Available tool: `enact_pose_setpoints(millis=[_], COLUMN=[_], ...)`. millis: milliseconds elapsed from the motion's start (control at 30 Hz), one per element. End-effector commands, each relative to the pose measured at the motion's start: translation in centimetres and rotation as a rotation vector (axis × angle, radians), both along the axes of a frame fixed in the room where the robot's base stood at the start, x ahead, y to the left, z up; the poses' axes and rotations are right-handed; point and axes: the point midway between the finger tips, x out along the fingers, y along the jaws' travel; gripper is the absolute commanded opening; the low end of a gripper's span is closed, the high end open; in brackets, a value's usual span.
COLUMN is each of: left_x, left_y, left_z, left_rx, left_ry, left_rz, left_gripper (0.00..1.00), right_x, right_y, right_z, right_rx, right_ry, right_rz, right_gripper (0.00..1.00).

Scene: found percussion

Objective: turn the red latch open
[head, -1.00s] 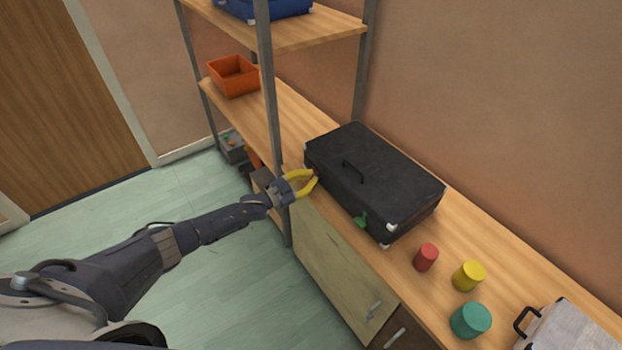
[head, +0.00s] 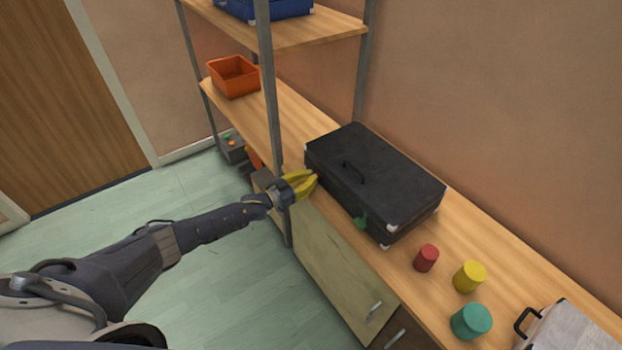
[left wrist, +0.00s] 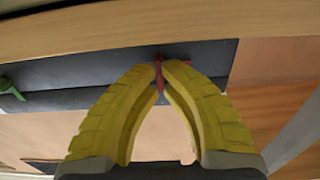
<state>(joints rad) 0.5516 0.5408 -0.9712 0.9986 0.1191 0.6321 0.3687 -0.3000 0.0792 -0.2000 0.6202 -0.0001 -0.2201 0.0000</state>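The black case (head: 375,180) lies on the wooden counter, its top handle up. The small red latch (left wrist: 158,68) is at the case's front edge, near its left corner in the head view, where the fingers mostly hide it. My left gripper (head: 313,178) reaches it with yellow fingers. In the left wrist view its fingertips (left wrist: 159,78) have come together on both sides of the latch. A green latch (head: 362,220) is at the other end of the same edge, and it also shows in the left wrist view (left wrist: 10,88). My right gripper is not in view.
Red (head: 426,258), yellow (head: 469,276) and teal (head: 471,321) cylinders stand on the counter (head: 500,250) right of the case, before a pale case (head: 568,328). A shelf post (head: 272,130) rises close to my left gripper. An orange bin (head: 234,77) stands farther left.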

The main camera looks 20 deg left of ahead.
Motion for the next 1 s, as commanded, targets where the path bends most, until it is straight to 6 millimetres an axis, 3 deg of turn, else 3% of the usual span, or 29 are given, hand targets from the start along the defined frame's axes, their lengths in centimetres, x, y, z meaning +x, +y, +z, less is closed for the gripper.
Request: enact_pose_setpoints(millis=[267,300,367,667,1000], left_x=[0.0,0.0,0.0,-0.2,-4.0], left_y=[0.0,0.0,0.0,0.2,3.1], left_z=[0.0,0.0,0.0,0.0,-0.1], left_rx=[-0.001,-0.001,-0.001,0.0,0.0], left_ry=[0.0,0.0,-0.001,0.0,0.002], left_rz=[0.0,0.0,0.0,0.0,0.0], left_gripper=[0.0,0.11,0.16,0.16,0.16], right_x=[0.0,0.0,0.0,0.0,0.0], right_y=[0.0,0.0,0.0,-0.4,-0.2], right_z=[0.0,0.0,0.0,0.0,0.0], right_rx=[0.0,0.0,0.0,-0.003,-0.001], right_ry=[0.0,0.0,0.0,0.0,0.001], right_rz=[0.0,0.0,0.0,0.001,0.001], right_gripper=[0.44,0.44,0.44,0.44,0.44])
